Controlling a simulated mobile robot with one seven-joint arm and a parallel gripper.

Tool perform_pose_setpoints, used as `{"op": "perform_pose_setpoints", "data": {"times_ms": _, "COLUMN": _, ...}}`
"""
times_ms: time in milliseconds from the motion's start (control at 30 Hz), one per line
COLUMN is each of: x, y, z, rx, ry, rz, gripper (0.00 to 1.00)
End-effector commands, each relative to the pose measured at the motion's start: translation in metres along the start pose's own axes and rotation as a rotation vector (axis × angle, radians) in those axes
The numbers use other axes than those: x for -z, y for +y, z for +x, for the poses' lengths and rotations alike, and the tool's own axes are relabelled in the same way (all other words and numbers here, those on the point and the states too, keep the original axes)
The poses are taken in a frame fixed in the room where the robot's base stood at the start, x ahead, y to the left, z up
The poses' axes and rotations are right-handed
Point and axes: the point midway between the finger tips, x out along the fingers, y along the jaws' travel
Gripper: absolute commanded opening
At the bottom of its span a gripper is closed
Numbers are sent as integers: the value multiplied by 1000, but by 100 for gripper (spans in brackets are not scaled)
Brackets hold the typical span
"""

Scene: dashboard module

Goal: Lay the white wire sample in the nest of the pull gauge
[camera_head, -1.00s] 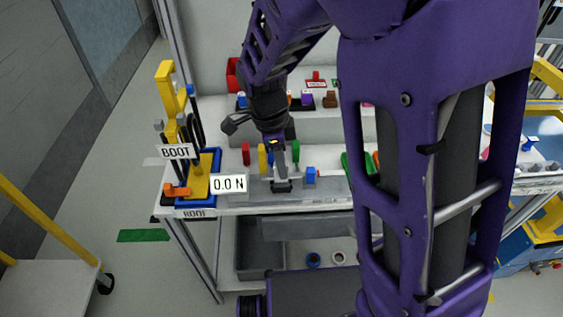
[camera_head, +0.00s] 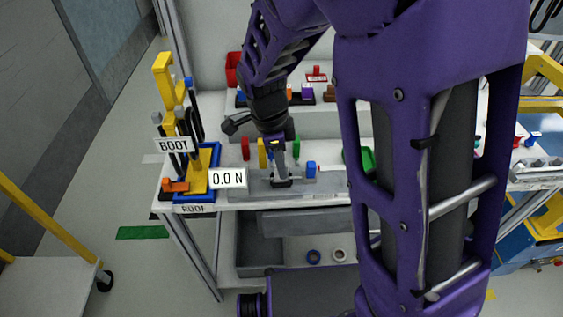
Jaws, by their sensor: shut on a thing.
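The pull gauge is the low grey bench device (camera_head: 330,186) on the front of the table, with a white "0.0 N" display (camera_head: 228,178) at its left and a blue block (camera_head: 311,169) on it. My gripper (camera_head: 282,183) points down at the middle of the gauge, between the display and the blue block. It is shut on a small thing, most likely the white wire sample. The wire is too small or hidden to make out, and so is the nest under the fingers. I cannot tell if the held thing touches the gauge.
Red (camera_head: 246,149), yellow (camera_head: 262,152) and green (camera_head: 297,148) upright pieces stand close behind my gripper. A blue tray (camera_head: 210,158) with yellow tools and a "BOOT" sign (camera_head: 174,145) is at the left. A grey bin (camera_head: 260,248) sits below. My arm hides much of the right side.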

Motion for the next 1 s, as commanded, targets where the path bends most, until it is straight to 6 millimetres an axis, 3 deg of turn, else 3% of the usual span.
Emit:
{"op": "perform_pose_setpoints", "data": {"times_ms": 167, "x": -1, "y": 0, "z": 5, "rx": -1, "ry": 0, "rz": 0, "gripper": 0}}
{"op": "perform_pose_setpoints", "data": {"times_ms": 200, "x": 0, "y": 0, "z": 4, "rx": 0, "ry": 0, "rz": 0, "gripper": 28}}
{"op": "perform_pose_setpoints", "data": {"times_ms": 367, "x": -1, "y": 0, "z": 4, "rx": 0, "ry": 0, "rz": 0, "gripper": 56}}
{"op": "perform_pose_setpoints", "data": {"times_ms": 767, "x": -1, "y": 0, "z": -4, "rx": 1, "ry": -1, "rz": 0, "gripper": 56}}
{"op": "perform_pose_setpoints", "data": {"times_ms": 1000, "x": -1, "y": -1, "z": -53, "rx": 5, "ry": -3, "rz": 0, "gripper": 56}}
